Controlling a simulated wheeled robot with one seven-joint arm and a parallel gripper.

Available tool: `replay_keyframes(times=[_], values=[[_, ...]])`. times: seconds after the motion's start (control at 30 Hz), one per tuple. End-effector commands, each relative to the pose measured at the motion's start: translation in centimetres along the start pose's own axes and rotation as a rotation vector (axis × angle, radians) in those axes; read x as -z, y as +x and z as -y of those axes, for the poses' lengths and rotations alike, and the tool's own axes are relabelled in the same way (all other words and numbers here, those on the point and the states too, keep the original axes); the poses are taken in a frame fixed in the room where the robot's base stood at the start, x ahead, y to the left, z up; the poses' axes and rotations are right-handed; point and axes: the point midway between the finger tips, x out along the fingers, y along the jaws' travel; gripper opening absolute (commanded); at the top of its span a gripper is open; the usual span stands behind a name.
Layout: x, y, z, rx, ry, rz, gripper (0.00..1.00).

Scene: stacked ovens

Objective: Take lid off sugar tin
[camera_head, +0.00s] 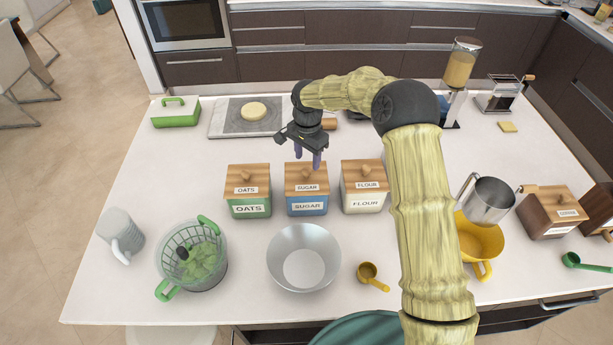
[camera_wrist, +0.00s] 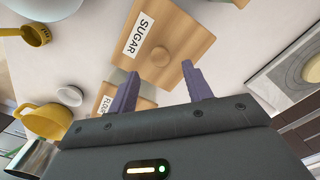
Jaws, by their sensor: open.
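The sugar tin (camera_head: 307,204) is a blue box labelled SUGAR, standing between the oats and flour tins. Its wooden lid (camera_head: 304,184) sits on top, with a round wooden knob (camera_head: 306,173); the lid also shows in the wrist view (camera_wrist: 185,30), with its knob (camera_wrist: 160,56) near the upper middle. My gripper (camera_head: 308,162) is open and points down just above and behind the sugar lid. In the wrist view its two purple fingers (camera_wrist: 161,90) are apart and empty, with the knob beyond the gap between them. The tin's body is mostly hidden by the lid in the wrist view.
The green oats tin (camera_head: 249,208) stands close on the left and the white flour tin (camera_head: 363,204) close on the right. A metal bowl (camera_head: 304,262) is in front. A board with dough (camera_head: 222,120) lies behind left. Clear counter lies left of the oats tin.

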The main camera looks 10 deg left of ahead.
Motion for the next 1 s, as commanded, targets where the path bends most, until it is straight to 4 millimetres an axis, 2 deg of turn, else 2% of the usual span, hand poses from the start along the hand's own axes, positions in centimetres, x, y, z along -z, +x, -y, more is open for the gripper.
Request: replay_keyframes(times=[0.23, 0.6, 1.0], values=[[-0.1, 0.8, 0.0, -0.002, -0.001, 0.002, 0.5], [-0.3, 4.8, 0.1, -0.001, 0.001, 0.0, 0.5], [-0.2, 5.1, 0.1, 0.0, 0.0, -0.002, 0.5]])
